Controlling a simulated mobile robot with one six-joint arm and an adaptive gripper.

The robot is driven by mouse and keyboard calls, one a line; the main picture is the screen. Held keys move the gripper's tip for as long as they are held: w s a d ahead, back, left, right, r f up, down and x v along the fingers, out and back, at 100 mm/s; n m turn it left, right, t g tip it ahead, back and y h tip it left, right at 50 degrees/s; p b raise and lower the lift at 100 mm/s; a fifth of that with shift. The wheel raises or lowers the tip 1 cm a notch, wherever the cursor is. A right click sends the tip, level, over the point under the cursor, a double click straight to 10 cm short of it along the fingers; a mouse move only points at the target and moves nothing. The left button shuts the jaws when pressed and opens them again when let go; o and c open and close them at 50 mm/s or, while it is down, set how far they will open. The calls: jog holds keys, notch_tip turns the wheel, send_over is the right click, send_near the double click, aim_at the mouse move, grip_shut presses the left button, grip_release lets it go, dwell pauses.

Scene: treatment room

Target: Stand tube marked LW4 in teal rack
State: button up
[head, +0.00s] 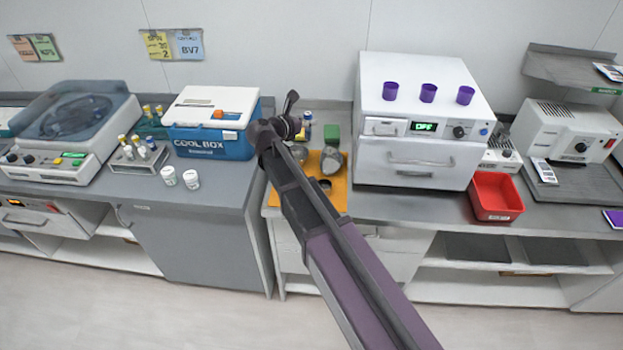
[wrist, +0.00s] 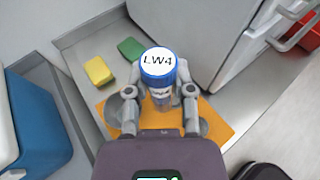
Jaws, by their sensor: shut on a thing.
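The tube marked LW4 (wrist: 158,68) has a blue cap with a white label on top. It stands between the two grey fingers of my gripper (wrist: 160,98) in the wrist view, and the gripper is shut on it. An orange mat (wrist: 218,122) lies beneath; I cannot tell whether the tube touches it. A teal rack (head: 141,128) with several yellow-topped tubes stands on the left counter, partly hidden behind a grey rack.
The grey rack (head: 124,162) and two white-lidded pots stand left of the blue cool box (head: 212,144). A yellow block (wrist: 98,71) and a green block (wrist: 131,48) lie behind the mat. A white oven (head: 425,155) stands to the right, beside a red bin (head: 496,212).

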jog(key=s+a+f+b, duration=0.2)
jog(key=s+f+b, duration=1)
jog(key=f+b, duration=0.1)
jog(key=shift+s+f, duration=0.35)
jog(key=shift+f, duration=0.1)
jog(key=shift+w, duration=0.1)
jog(key=w+d+f+b, duration=0.1)
jog(key=w+d, duration=0.1)
jog(key=w, duration=1.2)
jog(key=shift+w+d+f, duration=0.15)
jog(key=shift+w+d, duration=0.05)
jog(key=f+b, duration=0.2)
jog(key=w+f+b, duration=0.1)
jog(key=b, duration=0.1)
jog(key=shift+w+d+f, duration=0.1)
jog(key=shift+d+f, duration=0.05)
jog(key=shift+f, duration=0.2)
jog(key=shift+f+b, duration=0.2)
jog(key=shift+b, duration=0.1)
